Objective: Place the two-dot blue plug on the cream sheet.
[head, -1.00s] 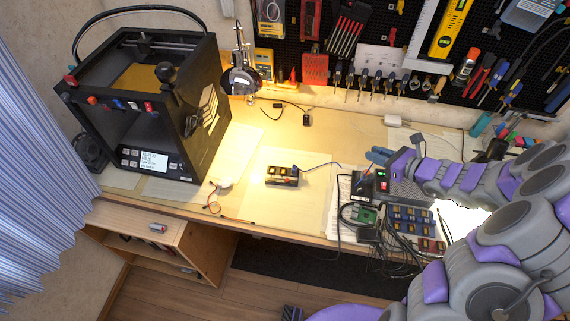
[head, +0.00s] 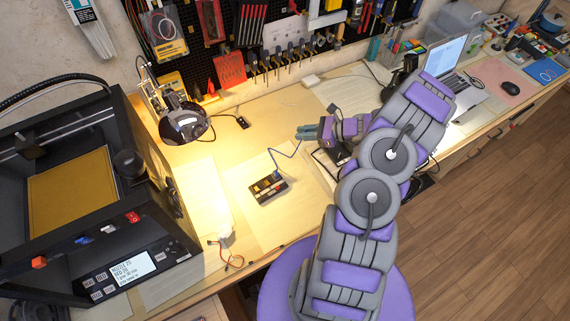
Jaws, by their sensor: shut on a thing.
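My gripper (head: 300,133) is shut above the middle of the bench, its fingers pointing left. A thin blue cable (head: 289,156) runs from the gripper tips down to a small dark box (head: 270,188) with several coloured blocks. The held cable end, a blue plug, is mostly hidden by the fingers; its dots are too small to see. Another blue end (head: 277,175) sits at the box's top. The box lies on a pale cream sheet (head: 262,226), which has bare room around it. The gripper is up and right of the box.
A black 3D printer (head: 130,205) stands at left, with a desk lamp (head: 183,122) behind the sheet. Loose red and black wires (head: 232,260) lie by the front edge. A laptop (head: 445,62) is at far right. The pegboard with tools rises behind.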

